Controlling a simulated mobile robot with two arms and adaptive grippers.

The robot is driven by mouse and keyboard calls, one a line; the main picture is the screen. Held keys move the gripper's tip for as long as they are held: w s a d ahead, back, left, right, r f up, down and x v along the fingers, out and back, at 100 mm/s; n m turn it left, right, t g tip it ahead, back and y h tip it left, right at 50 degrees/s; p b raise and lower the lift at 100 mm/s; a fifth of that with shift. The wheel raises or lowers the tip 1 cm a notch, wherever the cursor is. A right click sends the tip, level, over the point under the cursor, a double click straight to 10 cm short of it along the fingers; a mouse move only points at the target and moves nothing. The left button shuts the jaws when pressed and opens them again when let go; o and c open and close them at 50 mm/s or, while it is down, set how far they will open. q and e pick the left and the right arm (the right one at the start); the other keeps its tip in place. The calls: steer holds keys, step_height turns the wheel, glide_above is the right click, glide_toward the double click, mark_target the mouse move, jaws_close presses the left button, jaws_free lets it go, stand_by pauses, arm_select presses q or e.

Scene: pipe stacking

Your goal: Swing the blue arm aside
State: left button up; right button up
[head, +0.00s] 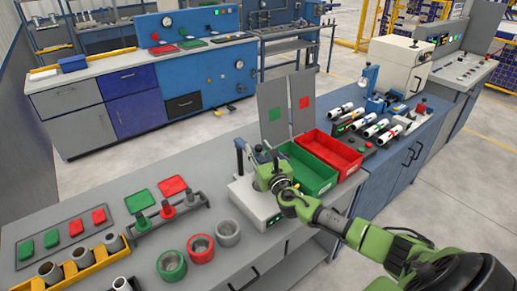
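My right arm, green, comes in from the lower right. Its gripper (262,160) is over a white box-shaped fixture (257,207) at the counter's edge. It hides part of that fixture, and I cannot tell whether its fingers are open or shut. A thin dark-blue upright piece (241,157) stands at the fixture's back left, close beside the gripper; whether they touch is unclear. Another blue upright device (369,78) stands on the blue cabinet farther right, apart from the gripper. My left gripper is not in view.
A green bin (312,178) and a red bin (333,152) sit right of the fixture. Grey panels with green and red squares stand behind. Several white pipes (377,127) lie in a rack. Green, red and grey rings (201,247) and a yellow tray (82,268) are left.

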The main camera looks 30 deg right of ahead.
steer(key=shift+w, duration=0.1)
jaws_close()
